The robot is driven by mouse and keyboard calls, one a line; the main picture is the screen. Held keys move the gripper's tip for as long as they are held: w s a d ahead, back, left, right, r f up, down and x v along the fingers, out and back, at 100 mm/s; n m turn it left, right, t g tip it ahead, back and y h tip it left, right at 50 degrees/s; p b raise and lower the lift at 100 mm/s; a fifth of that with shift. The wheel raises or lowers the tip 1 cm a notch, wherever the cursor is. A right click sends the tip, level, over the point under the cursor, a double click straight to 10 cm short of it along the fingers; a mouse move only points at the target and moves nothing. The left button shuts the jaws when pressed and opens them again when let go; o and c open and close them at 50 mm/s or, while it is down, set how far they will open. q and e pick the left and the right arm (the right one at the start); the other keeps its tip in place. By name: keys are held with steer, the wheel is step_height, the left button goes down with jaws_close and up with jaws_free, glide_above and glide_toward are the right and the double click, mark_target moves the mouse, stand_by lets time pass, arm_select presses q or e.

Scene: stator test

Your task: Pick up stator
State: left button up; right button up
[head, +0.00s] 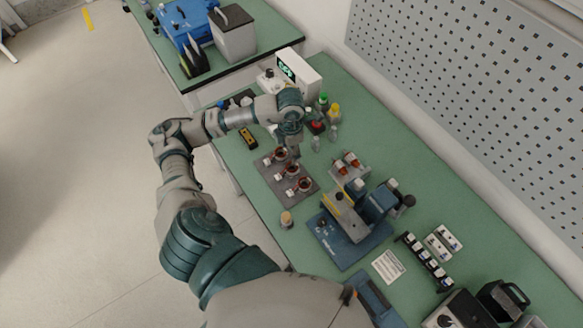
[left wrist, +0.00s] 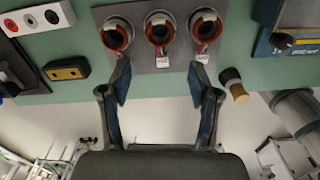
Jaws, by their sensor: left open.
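Three stators, ring-shaped with red-brown windings and white tags, sit in a row on a dark grey plate (head: 268,162). In the head view they are the far stator (head: 281,154), the middle stator (head: 292,170) and the near stator (head: 305,186). In the left wrist view the row shows at the top: left stator (left wrist: 117,36), middle stator (left wrist: 160,30), right stator (left wrist: 206,27). My left gripper (head: 294,150) is over the far end of the plate. In the left wrist view its fingers (left wrist: 160,78) are apart and empty, below the row. My right gripper is not in view.
A small fixture (head: 347,165) with red-topped parts and a blue press (head: 345,225) stand right of the plate. Bottles (head: 333,112) and a white device with a green display (head: 300,70) stand behind.

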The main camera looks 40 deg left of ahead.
arm_select(q)
glide_above(291, 166)
steer(key=s, duration=0.1)
steer(key=f, duration=0.5)
steer(key=shift+s+d+f, duration=0.15)
steer(key=shift+d, duration=0.2)
steer(key=shift+a+f, duration=0.1)
steer(key=shift+f, duration=0.45)
steer(key=f, duration=0.4)
steer(key=shift+d+f+p, duration=0.25)
steer(key=shift+d+p, duration=0.05)
steer(key=shift+w+f, duration=0.15)
steer(key=shift+w, duration=0.05)
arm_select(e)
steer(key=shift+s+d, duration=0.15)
arm_select(q)
steer(key=c, duration=1)
